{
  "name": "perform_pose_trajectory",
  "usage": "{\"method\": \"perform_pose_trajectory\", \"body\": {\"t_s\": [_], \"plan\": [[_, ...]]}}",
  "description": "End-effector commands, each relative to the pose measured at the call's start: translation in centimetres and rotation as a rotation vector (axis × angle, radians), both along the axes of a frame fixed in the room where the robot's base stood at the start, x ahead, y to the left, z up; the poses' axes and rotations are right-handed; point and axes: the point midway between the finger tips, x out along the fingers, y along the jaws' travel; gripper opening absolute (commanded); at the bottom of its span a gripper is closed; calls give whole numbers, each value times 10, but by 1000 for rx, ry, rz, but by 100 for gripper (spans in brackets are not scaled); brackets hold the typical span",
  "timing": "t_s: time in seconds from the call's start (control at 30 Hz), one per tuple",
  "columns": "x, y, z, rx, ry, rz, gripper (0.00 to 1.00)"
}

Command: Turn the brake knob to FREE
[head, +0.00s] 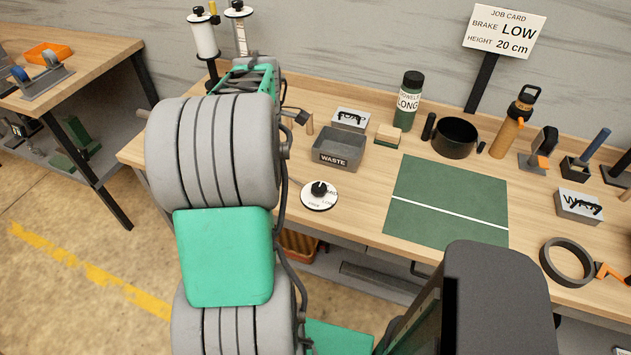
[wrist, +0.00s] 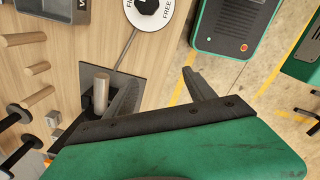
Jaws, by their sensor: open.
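The brake knob (head: 319,189) is a black knob on a round white dial near the bench's front edge, left of the green mat. Small words ring the dial, and FREE is readable on its rim. In the wrist view the knob (wrist: 148,5) is cut by the top edge, with FREE on the dial's right side. Which word the knob points at is too small to tell. My gripper (wrist: 163,75) is open and empty, below the dial in the wrist view and apart from it. In the head view my arm hides the gripper.
A grey WASTE bin (head: 340,149) stands just behind the dial. A wooden peg (wrist: 100,92) rises from a dark plate left of my fingers. The green mat (head: 450,200) is clear. A job card (head: 505,30) reads brake LOW, height 20 cm.

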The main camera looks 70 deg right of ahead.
Motion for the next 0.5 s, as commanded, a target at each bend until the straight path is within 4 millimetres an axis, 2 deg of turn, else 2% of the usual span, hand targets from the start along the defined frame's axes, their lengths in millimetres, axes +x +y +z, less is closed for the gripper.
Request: {"method": "perform_pose_trajectory", "body": {"t_s": [0.03,0.1,0.2,0.37,0.5], "plan": [[-36,-21,-8,17,9,7,63],[-72,-38,-17,32,14,42,63],[-101,-49,-24,42,16,72,63],[-106,-50,-41,46,17,83,63],[-106,-50,-68,47,17,82,63]]}}
